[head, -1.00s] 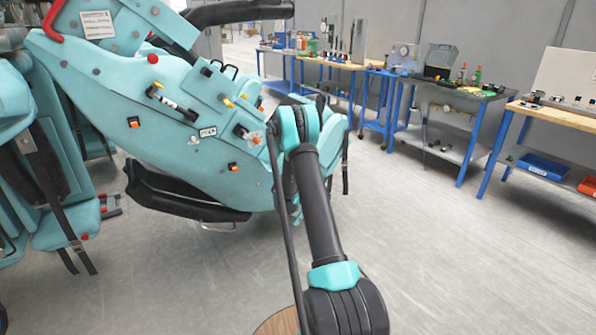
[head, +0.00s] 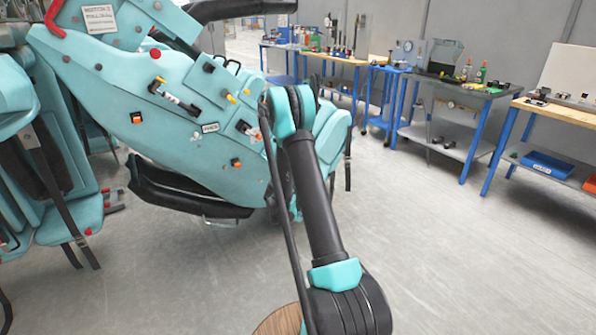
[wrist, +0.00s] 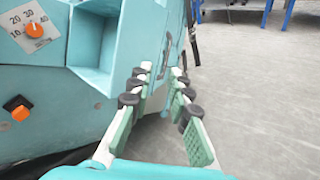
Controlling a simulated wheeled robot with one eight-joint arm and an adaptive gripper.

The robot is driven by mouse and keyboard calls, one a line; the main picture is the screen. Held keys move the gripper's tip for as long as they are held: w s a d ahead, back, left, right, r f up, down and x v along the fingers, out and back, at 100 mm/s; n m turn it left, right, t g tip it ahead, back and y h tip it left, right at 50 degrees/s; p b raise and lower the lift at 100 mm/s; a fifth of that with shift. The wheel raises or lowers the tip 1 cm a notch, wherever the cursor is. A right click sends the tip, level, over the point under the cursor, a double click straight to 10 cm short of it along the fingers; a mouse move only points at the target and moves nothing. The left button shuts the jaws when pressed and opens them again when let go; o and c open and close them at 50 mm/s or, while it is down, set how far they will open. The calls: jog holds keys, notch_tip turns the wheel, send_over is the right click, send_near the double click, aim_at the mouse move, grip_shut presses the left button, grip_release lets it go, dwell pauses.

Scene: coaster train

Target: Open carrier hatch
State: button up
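A large teal coaster carrier (head: 110,85) fills the left of the head view, tilted, with several small switches and knobs on its side. In the wrist view its teal side (wrist: 85,105) fills the left, with an open-fronted recess (wrist: 98,60). I cannot tell which part is the hatch. My gripper (wrist: 163,85) is in the wrist view, its two fingers with green pads and black joints standing apart. The fingers reach along the carrier's right edge, and a teal edge shows behind the gap; I cannot tell if they touch it. In the head view my arm hides the gripper.
A numbered dial with an orange pointer (wrist: 34,30) and an orange knob (wrist: 19,112) sit on the carrier. Blue-legged workbenches (head: 455,90) with tools line the back and right. The grey floor (head: 430,240) right of the carrier is clear. Dark straps hang at left.

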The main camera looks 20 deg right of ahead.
jog(key=shift+s+a+r, duration=0.2)
jog(key=shift+s+a, duration=0.15)
jog(key=shift+s, duration=0.15)
